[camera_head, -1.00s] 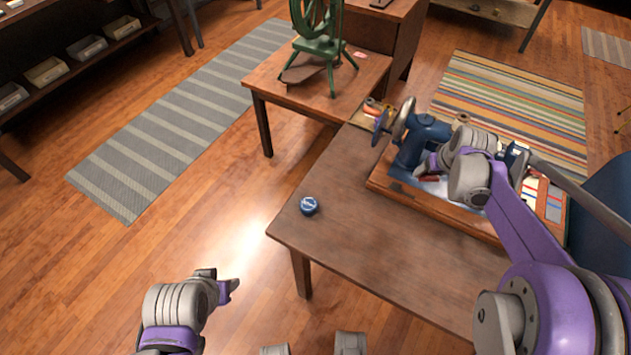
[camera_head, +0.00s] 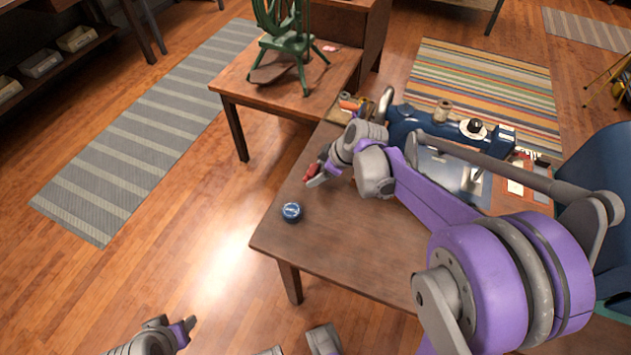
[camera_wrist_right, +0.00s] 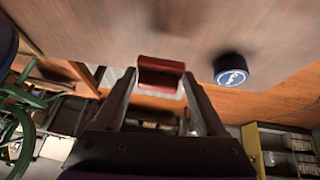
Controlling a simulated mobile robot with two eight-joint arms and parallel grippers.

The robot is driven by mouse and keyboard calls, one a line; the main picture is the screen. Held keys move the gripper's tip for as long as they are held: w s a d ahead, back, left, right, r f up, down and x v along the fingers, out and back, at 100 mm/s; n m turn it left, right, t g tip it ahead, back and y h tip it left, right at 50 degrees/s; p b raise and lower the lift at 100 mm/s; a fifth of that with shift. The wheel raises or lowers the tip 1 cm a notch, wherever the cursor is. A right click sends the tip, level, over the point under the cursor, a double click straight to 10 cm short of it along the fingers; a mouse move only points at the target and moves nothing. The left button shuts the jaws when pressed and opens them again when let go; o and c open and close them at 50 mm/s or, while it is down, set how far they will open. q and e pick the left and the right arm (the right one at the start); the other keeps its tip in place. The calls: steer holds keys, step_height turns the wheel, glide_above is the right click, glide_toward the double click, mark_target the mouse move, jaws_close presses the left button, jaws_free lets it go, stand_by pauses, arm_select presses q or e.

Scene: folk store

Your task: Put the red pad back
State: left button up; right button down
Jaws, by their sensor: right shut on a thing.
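The red pad (camera_head: 311,171) is between the fingers of my right gripper (camera_head: 318,178), which is shut on it over the left part of the wooden table (camera_head: 350,245). In the right wrist view the red pad (camera_wrist_right: 160,75) spans the two fingertips, close to the table surface. Whether it touches the table I cannot tell. A round dark blue tin (camera_head: 292,212) stands on the table just below the gripper in the head view; it also shows right of the pad in the wrist view (camera_wrist_right: 231,70). My left gripper (camera_head: 188,328) is low at the left, off the table; its jaw state is unclear.
A blue sewing machine (camera_head: 420,122) stands at the table's back, partly behind my right arm, with spools (camera_head: 348,102) beside it. A blue chair (camera_head: 600,180) is at right.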

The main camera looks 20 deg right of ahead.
steer(key=shift+f+b, duration=0.4)
steer(key=shift+f, duration=1.7)
jaws_free()
steer(key=shift+f, duration=0.1)
